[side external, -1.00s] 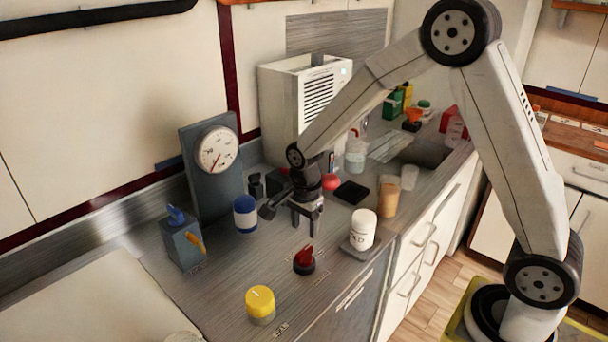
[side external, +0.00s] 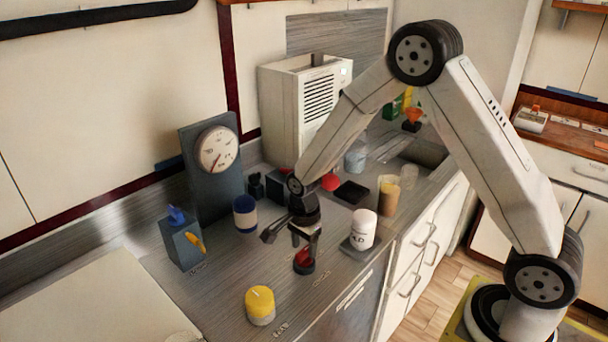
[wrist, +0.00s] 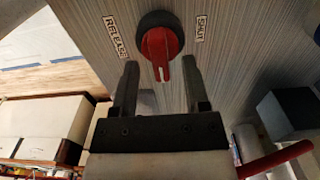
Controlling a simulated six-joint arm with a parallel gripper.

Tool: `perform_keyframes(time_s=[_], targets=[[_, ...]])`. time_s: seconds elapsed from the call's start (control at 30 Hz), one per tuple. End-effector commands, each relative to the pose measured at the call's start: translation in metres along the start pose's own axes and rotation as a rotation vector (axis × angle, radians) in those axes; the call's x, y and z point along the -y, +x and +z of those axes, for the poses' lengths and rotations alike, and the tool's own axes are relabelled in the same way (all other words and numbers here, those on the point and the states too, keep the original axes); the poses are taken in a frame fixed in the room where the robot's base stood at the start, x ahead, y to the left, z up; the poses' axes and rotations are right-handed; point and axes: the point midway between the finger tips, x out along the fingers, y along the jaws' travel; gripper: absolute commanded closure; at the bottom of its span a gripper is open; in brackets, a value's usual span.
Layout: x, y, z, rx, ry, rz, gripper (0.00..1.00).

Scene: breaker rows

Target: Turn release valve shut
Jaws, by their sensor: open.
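The release valve (side external: 304,262) is a red knob with a bar handle on a round black base, on the grey counter. In the wrist view the red knob (wrist: 160,42) sits between a RELEASE label (wrist: 116,37) on the left and a SHUT label (wrist: 201,27) on the right. Its handle points down the picture, toward neither label. My gripper (side external: 304,241) is open, right above the knob, partly hiding it in the side view. In the wrist view its fingertips (wrist: 160,74) stand either side of the handle's end, with gaps showing.
A yellow-topped jar (side external: 260,307) stands in front to the left, a white canister (side external: 363,231) to the right. Behind are a blue-and-white jar (side external: 245,214), a box with a yellow lever (side external: 182,244) and a gauge panel (side external: 217,185). Counter directly around the valve is clear.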

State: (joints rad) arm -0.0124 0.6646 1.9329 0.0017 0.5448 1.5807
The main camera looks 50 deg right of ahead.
Motion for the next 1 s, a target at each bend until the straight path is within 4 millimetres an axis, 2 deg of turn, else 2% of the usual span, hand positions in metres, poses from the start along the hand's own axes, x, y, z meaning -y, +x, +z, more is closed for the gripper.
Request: perform_keyframes(time_s=[0.2, 0.53, 0.7, 0.73, 1.0], targets=[[0.000, 0.013, 0.000, 0.000, 0.000, 0.000, 0.41], [0.000, 0.015, 0.000, 0.000, 0.000, -0.001, 0.41], [0.000, 0.015, 0.000, 0.000, 0.000, -0.001, 0.95], [0.000, 0.015, 0.000, 0.000, 0.000, -0.001, 1.00], [0.000, 0.015, 0.000, 0.000, -0.005, -0.001, 1.00]])
